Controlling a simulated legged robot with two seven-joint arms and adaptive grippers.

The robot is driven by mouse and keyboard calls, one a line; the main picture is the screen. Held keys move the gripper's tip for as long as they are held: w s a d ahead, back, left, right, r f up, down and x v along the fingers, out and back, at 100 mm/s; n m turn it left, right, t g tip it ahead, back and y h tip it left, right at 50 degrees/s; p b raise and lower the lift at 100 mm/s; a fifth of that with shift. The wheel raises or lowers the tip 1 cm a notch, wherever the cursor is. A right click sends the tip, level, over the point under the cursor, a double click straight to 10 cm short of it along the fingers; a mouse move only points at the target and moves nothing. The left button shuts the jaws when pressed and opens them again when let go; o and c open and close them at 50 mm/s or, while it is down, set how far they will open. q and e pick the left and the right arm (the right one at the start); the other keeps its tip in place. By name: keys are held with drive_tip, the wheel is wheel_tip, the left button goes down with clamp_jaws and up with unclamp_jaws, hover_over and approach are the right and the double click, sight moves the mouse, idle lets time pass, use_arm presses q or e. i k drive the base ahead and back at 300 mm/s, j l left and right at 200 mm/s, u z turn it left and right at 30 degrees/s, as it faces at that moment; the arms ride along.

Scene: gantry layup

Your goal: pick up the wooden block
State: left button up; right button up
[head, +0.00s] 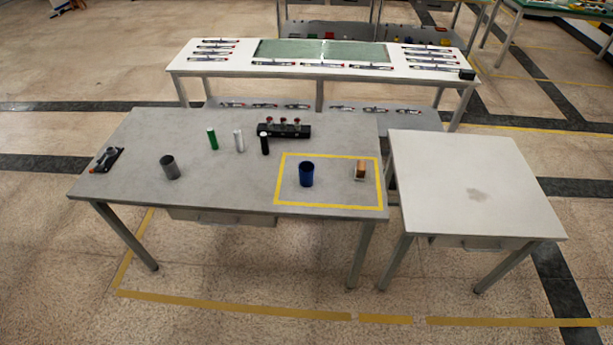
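The wooden block (361,168) is a small brown block near the right end of the grey table (225,179). It appears upright on a small pale base, inside a yellow taped rectangle (331,206). A blue cup (306,174) stands to its left inside the same rectangle. Neither of my grippers shows in the head view, and nothing is touching the block.
A grey cylinder (170,167), a green cylinder (212,139), a white cylinder (239,141) and a black cylinder (264,144) stand on the table. A black holder (285,131) is behind them. A lower side table (450,180) stands right, its top clear.

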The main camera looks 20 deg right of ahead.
sight(360, 170)
drive_tip(key=z, duration=1.45)
